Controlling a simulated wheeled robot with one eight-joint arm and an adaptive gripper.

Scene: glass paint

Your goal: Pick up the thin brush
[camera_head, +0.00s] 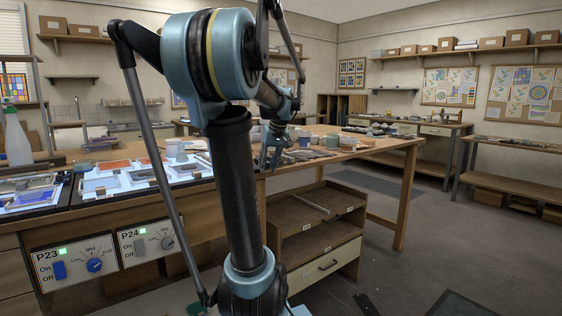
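My gripper (270,159) hangs fingers down at the front edge of the long wooden table, near the jars. Its two fingers look apart, with nothing visible between them. I cannot single out the thin brush with certainty. Several thin, dark, long items (316,153) lie on the table top just right of my gripper, too small to tell apart. A thin pale rod (310,204) lies on the top shelf of the wooden cabinet below the table.
Jars (305,141) and pots stand along the table (385,143). Lit panels with glass pieces (115,165) lie at left, above two control boxes (77,262). The open-topped cabinet (318,250) stands below the table's edge. The floor at right is mostly clear.

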